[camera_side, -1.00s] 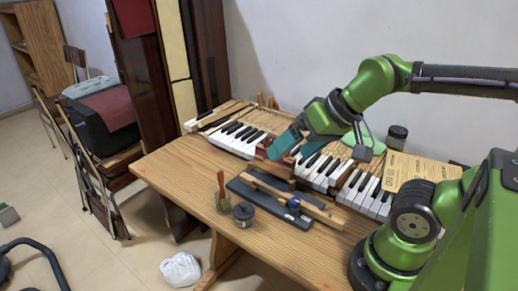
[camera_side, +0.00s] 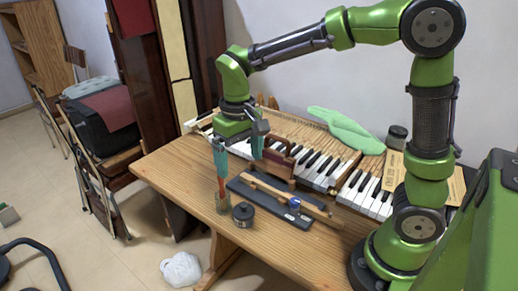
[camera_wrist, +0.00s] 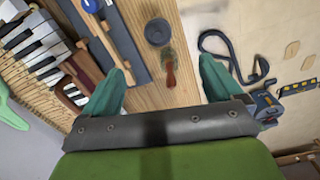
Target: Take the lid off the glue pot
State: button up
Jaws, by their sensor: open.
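The glue pot (camera_side: 243,214) is a small, dark, round pot near the front edge of the wooden table. In the wrist view its top (camera_wrist: 158,32) is a dark disc with a small knob in the middle, so the lid appears to be on. My gripper (camera_side: 239,166) points down, open and empty, above and behind the pot in the side view. In the wrist view the pot lies beyond the fingertips (camera_wrist: 162,68), roughly centred between them.
A dark board (camera_side: 262,200) holding a wooden key and a blue item (camera_side: 295,202) lies right of the pot. The table (camera_side: 175,175) is clear at left.

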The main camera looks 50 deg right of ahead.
send_over(244, 204)
jog(key=f, duration=0.9)
jog(key=shift+a+f, duration=0.35)
jog(key=shift+f, duration=0.05)
jog(key=shift+d+f, duration=0.15)
jog(key=shift+f, duration=1.15)
jog(key=shift+d+f, duration=0.1)
jog(key=shift+f, duration=1.15)
